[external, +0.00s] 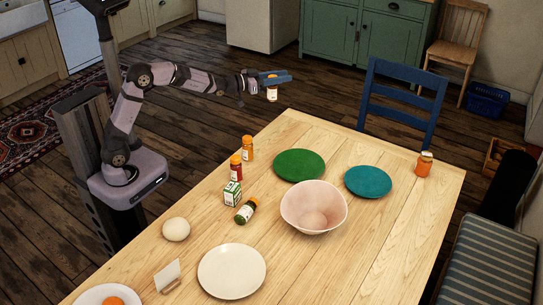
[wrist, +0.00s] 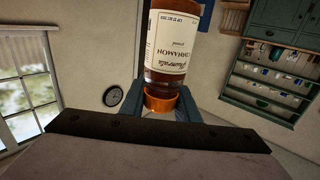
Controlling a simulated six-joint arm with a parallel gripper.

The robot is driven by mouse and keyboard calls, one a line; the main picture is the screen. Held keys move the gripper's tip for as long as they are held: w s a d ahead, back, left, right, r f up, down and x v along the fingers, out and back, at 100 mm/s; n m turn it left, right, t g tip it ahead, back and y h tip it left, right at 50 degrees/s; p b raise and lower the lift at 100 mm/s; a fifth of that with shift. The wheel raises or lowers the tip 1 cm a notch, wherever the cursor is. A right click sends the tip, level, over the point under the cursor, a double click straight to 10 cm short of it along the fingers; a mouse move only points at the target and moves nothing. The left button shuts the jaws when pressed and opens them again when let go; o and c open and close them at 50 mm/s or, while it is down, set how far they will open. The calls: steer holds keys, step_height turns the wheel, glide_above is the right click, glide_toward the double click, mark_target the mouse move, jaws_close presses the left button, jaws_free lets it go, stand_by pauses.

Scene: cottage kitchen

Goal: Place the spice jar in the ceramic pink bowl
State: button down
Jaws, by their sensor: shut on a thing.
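My gripper (external: 274,77) is shut on a spice jar (external: 272,94) and holds it up in the air past the table's far left edge. In the wrist view the jar (wrist: 172,42) has an orange cap and a white label reading cinnamon; my gripper's fingers (wrist: 160,102) close around the cap end. The jar hangs roughly upright, cap at the top. The pink ceramic bowl (external: 300,211) stands on the table, lower and to the right of my gripper, well apart from it. A round pale shape shows at the bowl's bottom; I cannot tell if it is an object.
On the wooden table (external: 365,255) are a green plate (external: 299,164), a teal plate (external: 368,181) and a white plate (external: 232,271). Another jar (external: 424,165) stands far right.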

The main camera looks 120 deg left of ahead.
steer(key=w+d+m+t+h+p, duration=0.1)
steer(key=w+d+m+t+h, duration=0.15)
steer(key=w+d, duration=0.65)
steer(key=w+d+m+t+h, duration=0.25)
steer(key=w+d, duration=0.25)
steer(key=w, duration=0.9)
steer(key=w+d+m+t+h+p, duration=0.1)
steer(key=w+d+m+h, duration=0.15)
steer(key=w+d, duration=0.6)
steer(key=w+d+m+t+h, duration=0.1)
steer(key=w+d+h, duration=0.3)
steer(key=d, duration=0.7)
step_height(320, 180, down, 14)
steer(key=y, duration=0.1)
steer(key=shift+w+a+f, duration=0.2)
steer(key=shift+w+f, duration=0.05)
steer(key=shift+w, duration=0.15)
steer(key=shift+n, duration=0.25)
steer(key=shift+f, duration=0.3)
steer(key=c, duration=1.4)
jaws_free()
steer(key=shift+o, duration=0.2)
